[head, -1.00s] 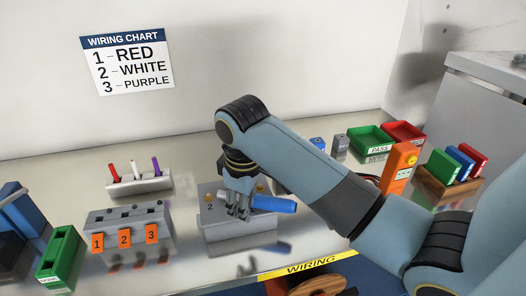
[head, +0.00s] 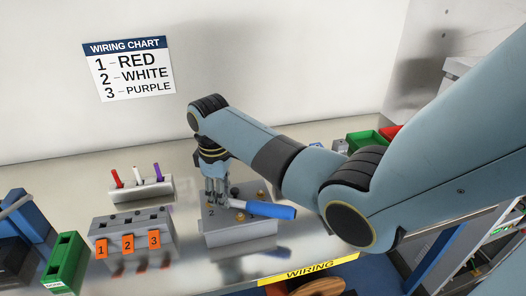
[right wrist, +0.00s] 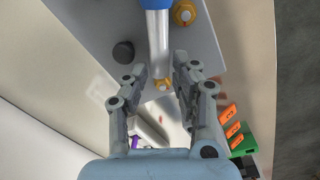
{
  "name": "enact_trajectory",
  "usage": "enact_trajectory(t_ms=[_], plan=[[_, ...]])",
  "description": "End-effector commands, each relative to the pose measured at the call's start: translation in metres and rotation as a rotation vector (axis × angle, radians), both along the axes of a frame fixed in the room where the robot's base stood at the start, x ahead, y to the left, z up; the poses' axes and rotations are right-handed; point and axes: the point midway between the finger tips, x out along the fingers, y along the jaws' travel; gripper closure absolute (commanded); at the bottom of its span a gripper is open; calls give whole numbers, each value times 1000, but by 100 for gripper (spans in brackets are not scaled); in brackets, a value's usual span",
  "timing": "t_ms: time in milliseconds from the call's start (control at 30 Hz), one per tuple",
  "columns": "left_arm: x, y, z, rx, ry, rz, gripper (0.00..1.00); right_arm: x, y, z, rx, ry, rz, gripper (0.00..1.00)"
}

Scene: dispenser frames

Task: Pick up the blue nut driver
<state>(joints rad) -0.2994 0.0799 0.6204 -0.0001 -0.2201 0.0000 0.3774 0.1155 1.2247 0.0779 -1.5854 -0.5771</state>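The blue nut driver (head: 268,210) has a blue handle and a silver shaft. My right gripper (head: 214,201) is over the left part of the block, pointing down at the shaft. In the right wrist view, the silver shaft (right wrist: 158,42) reaches between the fingers of my gripper (right wrist: 160,70), which are apart with a small gap on each side. Most of the handle is outside that view. My left gripper is not in view.
Brass posts and a dark knob (right wrist: 123,52) stand on the block around the driver. My right arm covers much of the right side.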

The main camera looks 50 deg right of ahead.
Motion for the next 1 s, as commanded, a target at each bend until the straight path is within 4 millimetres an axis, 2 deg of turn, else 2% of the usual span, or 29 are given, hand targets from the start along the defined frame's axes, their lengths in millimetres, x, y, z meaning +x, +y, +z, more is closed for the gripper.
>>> enact_trajectory(t_ms=[133, 400, 600, 1000], plan=[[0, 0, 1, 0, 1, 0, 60, 0, 0, -17, 0, 0, 0, 73], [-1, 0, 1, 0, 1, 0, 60, 0, -1, -20, 0, -1, 0, 74], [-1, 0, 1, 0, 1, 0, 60, 0, -1, -20, 0, -1, 0, 100], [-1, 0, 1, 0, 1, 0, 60, 0, -1, -20, -1, -2, -1, 100]])
